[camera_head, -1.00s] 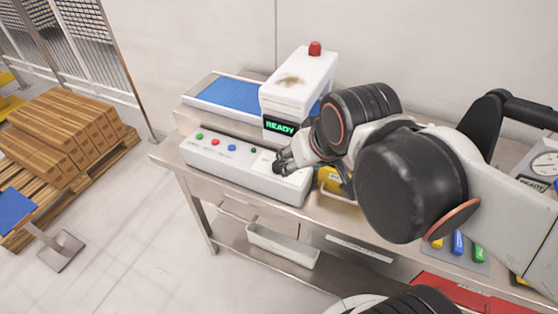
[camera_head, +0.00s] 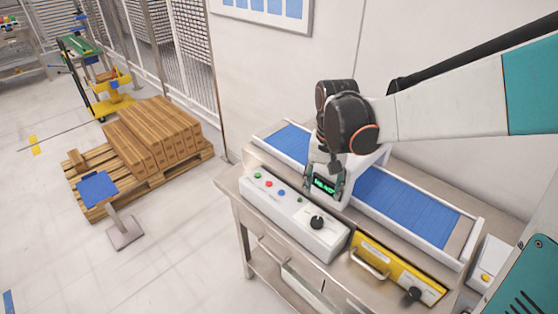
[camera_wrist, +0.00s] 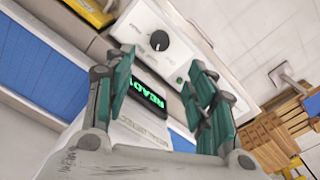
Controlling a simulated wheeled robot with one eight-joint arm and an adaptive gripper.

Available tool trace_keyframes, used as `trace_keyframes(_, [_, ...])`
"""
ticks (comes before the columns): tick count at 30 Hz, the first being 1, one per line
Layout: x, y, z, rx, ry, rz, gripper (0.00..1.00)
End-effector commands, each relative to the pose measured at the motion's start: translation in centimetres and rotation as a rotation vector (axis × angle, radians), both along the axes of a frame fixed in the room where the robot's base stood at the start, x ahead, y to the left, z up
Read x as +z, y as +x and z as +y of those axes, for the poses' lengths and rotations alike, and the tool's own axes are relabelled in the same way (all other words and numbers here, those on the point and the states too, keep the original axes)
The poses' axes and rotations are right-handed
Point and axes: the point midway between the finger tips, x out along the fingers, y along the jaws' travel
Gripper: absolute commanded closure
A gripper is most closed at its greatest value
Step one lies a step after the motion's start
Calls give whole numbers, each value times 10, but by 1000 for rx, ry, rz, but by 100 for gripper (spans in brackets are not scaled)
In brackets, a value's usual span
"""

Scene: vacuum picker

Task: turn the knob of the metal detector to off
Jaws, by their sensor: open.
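The metal detector's white control panel (camera_head: 285,212) lies along the front of the metal table. Its black knob (camera_head: 317,222) sits near the right end, with several coloured buttons to the left. In the wrist view the knob (camera_wrist: 159,40) has a white pointer mark and lies beyond the fingertips. The green READY display (camera_wrist: 148,95) is lit. My gripper (camera_head: 324,182) is above and behind the panel, in front of the display, pointing down and clear of the knob. In the wrist view my gripper (camera_wrist: 158,72) has its teal fingers apart with nothing between them.
A blue conveyor belt (camera_head: 405,207) runs behind the panel. A yellow drawer-like unit with a handle (camera_head: 395,265) stands to the panel's right. A pallet of brown boxes (camera_head: 155,135) and a blue-topped stand (camera_head: 98,187) are on the floor at left. Floor in front is open.

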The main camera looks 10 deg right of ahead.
Motion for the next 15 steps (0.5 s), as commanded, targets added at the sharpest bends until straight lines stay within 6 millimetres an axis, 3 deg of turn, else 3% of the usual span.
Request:
trace_keyframes(8, [-19, 3, 0, -8, 0, 12, 49])
trace_keyframes(15, [-65, 3, 0, -7, -1, 11, 49])
